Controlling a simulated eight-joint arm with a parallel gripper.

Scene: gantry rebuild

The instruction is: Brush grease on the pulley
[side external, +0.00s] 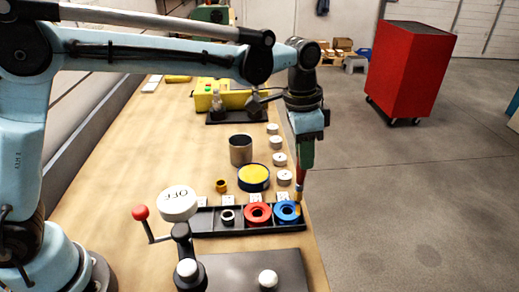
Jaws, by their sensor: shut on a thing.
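The blue ring sits in the right end of a black tray (206,222).
A metal cup (240,149), a small brass ring (221,185) and several white discs (284,177) stand behind the tray. A white "OFF" disc (178,204) and a red-knobbed crank (141,213) are at left. The bench's right edge is close to the brush.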

